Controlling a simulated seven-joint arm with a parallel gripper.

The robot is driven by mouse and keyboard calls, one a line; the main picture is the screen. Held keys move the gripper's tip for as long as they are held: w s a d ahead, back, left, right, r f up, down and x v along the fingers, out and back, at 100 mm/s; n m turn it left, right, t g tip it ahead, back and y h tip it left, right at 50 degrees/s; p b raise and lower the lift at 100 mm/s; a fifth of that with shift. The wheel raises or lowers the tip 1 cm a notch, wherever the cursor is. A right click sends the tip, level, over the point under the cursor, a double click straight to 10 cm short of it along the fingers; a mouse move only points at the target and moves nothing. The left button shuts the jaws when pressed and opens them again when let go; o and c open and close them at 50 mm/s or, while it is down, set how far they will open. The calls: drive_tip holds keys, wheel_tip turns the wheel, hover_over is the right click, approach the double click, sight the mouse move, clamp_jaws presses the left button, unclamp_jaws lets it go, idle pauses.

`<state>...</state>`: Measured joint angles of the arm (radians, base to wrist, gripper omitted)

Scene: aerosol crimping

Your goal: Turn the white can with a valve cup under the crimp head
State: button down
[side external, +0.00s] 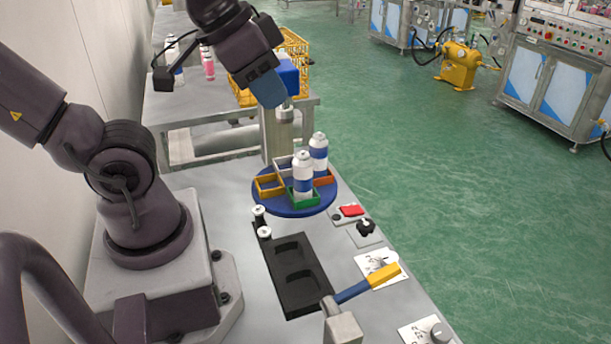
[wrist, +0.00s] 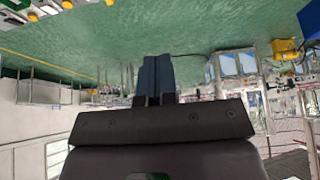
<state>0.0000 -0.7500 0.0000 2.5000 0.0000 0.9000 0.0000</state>
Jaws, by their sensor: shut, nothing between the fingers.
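A blue turntable (side external: 282,206) carries small coloured nests. One white can with a blue band (side external: 303,178) stands upright in the green nest (side external: 305,199) at the front. A second white can with a blue band (side external: 318,150) stands upright behind it, to the right. Whether either can has a valve cup is too small to tell. A metal column (side external: 278,132) rises behind the turntable; my gripper hides its upper part, and I cannot make out the crimp head. My gripper (side external: 271,98) is raised above the turntable, apart from the cans. In the wrist view its fingers (wrist: 158,78) are together and empty.
A red button (side external: 351,210), a black knob (side external: 366,227) and a yellow-handled lever (side external: 384,273) are on the right. A yellow crate (side external: 296,47) stands behind.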

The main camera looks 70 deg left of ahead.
idle(0.3)
drive_tip(key=c, duration=1.6)
unclamp_jaws()
drive_tip(key=o, duration=0.4)
drive_tip(key=shift+w+a+f, duration=0.15)
drive_tip(key=shift+f, duration=0.25)
drive_tip(key=o, duration=0.6)
drive_tip(key=w+f+g, duration=0.1)
drive_tip(key=f, duration=0.1)
drive_tip(key=w+a+f+g, duration=0.1)
drive_tip(key=w+g, duration=0.1)
drive_tip(key=shift+w+f, duration=0.25)
drive_tip(key=shift+f, duration=0.15)
drive_tip(key=m+g, duration=0.3)
drive_tip(key=m, duration=1.7)
approach(366, 223)
wheel_tip(366, 223, down, 9)
drive_tip(key=shift+s+r, duration=0.1)
drive_tip(key=shift+s, duration=0.05)
